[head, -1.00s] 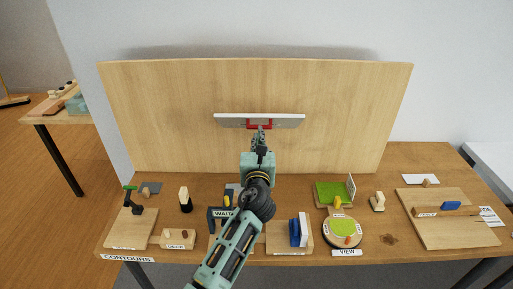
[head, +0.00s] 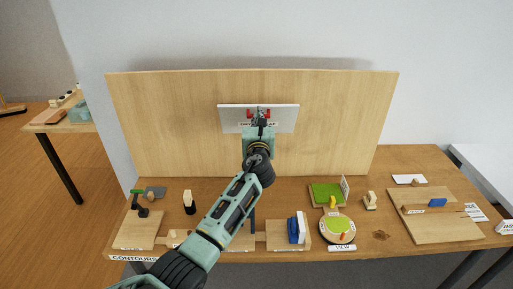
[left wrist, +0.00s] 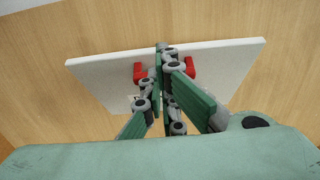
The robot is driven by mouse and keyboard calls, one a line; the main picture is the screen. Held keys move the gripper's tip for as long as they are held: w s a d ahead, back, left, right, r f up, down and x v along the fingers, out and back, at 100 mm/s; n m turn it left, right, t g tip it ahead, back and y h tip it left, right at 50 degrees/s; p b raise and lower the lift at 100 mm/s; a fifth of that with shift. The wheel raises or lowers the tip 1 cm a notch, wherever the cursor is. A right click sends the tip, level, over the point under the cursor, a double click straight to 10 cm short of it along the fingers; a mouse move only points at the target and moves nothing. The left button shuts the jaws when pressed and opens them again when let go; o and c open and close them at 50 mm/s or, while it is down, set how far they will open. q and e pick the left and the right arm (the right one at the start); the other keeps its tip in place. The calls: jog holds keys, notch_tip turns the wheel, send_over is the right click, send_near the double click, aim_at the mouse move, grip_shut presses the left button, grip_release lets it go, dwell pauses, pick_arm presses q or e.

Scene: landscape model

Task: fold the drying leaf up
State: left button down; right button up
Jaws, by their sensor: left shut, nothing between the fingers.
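The drying leaf (head: 285,120) is a white panel on the upright wooden board, with its broad face showing in the head view, tilted up. In the left wrist view the leaf (left wrist: 225,65) spreads behind the fingers. A red handle-like part (head: 252,113) shows on it; in the left wrist view its red ends (left wrist: 189,68) stick out on both sides of the fingers. My left gripper (head: 262,116) is shut and empty in front of the leaf's middle, at the red part. Whether the fingertips touch the leaf is hidden. My right gripper is out of view.
The wooden board (head: 160,120) stands at the back of the table. Several small models stand along the front, including a green plot (head: 322,191), a round piece (head: 336,230) and a blue block (head: 294,230). My left arm passes over the table's middle.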

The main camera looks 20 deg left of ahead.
aim_at(257, 105)
pick_arm(q)
jog(key=w+r, duration=0.2)
jog(key=w, duration=0.1)
jog(key=shift+w+a, duration=0.1)
jog(key=shift+a, duration=0.3)
jog(key=shift+w+a+r, duration=0.15)
jog(key=shift+w+r, duration=0.2)
jog(key=shift+w, duration=0.2)
jog(key=shift+w+a+r, duration=0.1)
jog(key=shift+w+r, duration=0.2)
jog(key=shift+w, duration=0.2)
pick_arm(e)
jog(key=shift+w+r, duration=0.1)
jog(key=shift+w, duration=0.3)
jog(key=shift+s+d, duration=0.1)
